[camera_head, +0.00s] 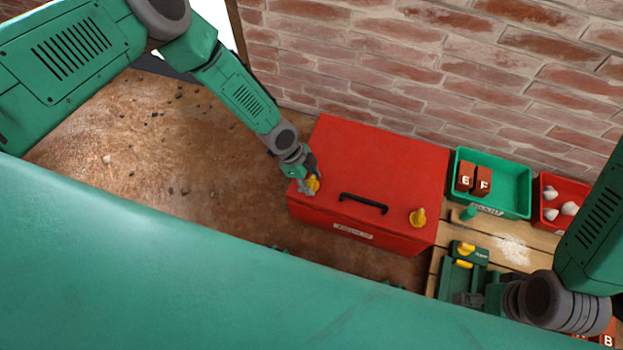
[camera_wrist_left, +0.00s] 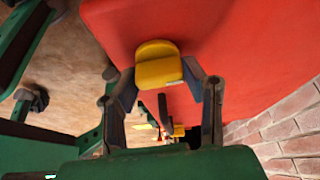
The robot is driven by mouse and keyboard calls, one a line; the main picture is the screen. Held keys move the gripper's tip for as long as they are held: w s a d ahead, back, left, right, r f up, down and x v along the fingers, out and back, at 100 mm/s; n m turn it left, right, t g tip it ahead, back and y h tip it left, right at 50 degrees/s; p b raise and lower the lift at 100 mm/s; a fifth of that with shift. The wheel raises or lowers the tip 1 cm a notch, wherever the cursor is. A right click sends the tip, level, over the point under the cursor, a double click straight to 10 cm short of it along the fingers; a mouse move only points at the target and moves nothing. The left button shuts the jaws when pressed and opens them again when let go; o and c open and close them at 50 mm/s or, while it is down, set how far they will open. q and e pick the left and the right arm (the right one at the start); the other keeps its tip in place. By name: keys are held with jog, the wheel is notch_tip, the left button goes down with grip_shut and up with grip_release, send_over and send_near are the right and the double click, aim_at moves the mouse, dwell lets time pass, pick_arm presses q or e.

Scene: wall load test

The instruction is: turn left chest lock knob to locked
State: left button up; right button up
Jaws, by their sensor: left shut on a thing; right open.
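The red chest (camera_head: 378,170) stands against the brick wall with its lid shut.
A green bin (camera_head: 513,187) with lettered bricks and a red bin (camera_head: 551,220) with pale lumps stand right of the chest. A green device with yellow parts (camera_head: 464,264) sits on wooden planks. Brown ground left of the chest is largely clear.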

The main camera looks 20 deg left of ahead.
pick_arm(q)
jog(key=shift+a+r+n+t+p, duration=0.15)
jog(key=shift+n+t+p, duration=0.35)
jog(key=shift+n+p, duration=0.6)
jog(key=n+t+p, duration=0.1)
jog(key=n, duration=0.1)
jog(key=shift+n+y+p, duration=0.3)
jog(key=shift+n, duration=0.1)
jog(key=n+p, duration=0.1)
jog(key=n, duration=0.1)
jog(key=shift+n+t+y, duration=0.3)
jog(key=shift+n+t, duration=0.1)
jog(key=shift+n+t+y+p, duration=0.3)
jog(key=shift+n+p, duration=0.1)
jog(key=shift+n, duration=0.5)
jog(key=n+y, duration=0.1)
jog(key=n, duration=0.2)
jog(key=shift+n+t, duration=0.3)
jog(key=n, duration=0.2)
jog(key=n+y, duration=0.1)
jog(key=n, duration=0.1)
jog(key=shift+f+y, duration=0.2)
jog(key=shift+y, duration=0.1)
jog(key=shift+n+b, duration=0.3)
jog(key=o, duration=1.2)
jog(key=shift+c, duration=0.2)
